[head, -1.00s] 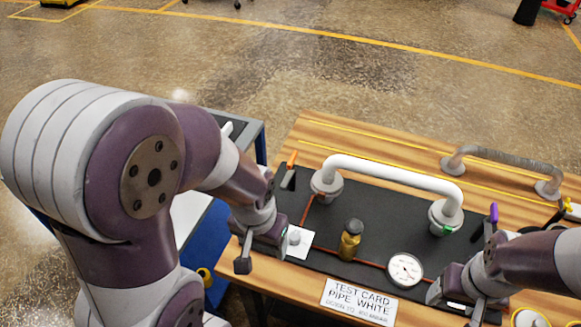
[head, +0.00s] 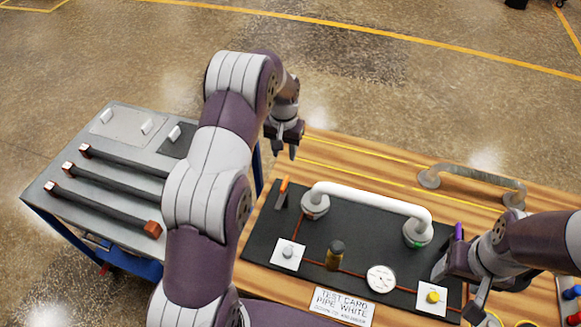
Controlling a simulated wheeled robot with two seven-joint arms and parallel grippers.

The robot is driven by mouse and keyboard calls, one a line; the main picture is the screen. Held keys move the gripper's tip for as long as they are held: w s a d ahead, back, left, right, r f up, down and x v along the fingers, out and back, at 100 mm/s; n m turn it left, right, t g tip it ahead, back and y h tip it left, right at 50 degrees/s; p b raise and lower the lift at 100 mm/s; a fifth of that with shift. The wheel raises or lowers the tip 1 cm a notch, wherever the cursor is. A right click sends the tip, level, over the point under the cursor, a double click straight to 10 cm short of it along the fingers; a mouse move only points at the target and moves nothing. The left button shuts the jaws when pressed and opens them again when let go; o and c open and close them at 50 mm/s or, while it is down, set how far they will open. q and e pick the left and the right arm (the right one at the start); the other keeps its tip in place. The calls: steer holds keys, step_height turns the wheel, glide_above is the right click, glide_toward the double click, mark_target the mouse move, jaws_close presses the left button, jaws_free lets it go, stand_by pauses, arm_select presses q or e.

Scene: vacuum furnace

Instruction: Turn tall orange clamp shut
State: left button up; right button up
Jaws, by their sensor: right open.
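The tall orange clamp (head: 283,187) stands upright at the left end of the black mat, beside the left flange of the white pipe (head: 370,195). Its orange handle is on top and its dark lower part is below. My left gripper (head: 286,153) points down just behind the clamp, apart from it and holding nothing that I can see. Its fingers are small here and their gap is unclear. My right gripper (head: 458,288) is open at the right end of the mat, near a purple-handled clamp (head: 458,232) partly hidden by my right arm.
A grey pipe (head: 475,172) lies behind. A grey cart (head: 60,190) with dark bars stands left.

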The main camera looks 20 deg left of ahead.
mark_target(285, 182)
arm_select(q)
steer(key=f+p, duration=0.1)
steer(key=f, duration=0.3)
steer(key=f+p, duration=0.2)
steer(key=f, duration=0.1)
steer(key=f+p, duration=0.1)
steer(key=f, duration=0.3)
steer(key=shift+s+f+p, duration=0.35)
steer(key=shift+s, duration=0.05)
steer(key=shift+s+d+f, duration=0.1)
steer(key=shift+s+f, duration=0.05)
steer(key=shift+f, duration=0.15)
arm_select(e)
steer(key=r, duration=0.5)
steer(key=shift+s, duration=0.35)
steer(key=shift+f, duration=0.1)
arm_select(q)
jaws_close()
arm_select(e)
steer(key=shift+w, duration=0.15)
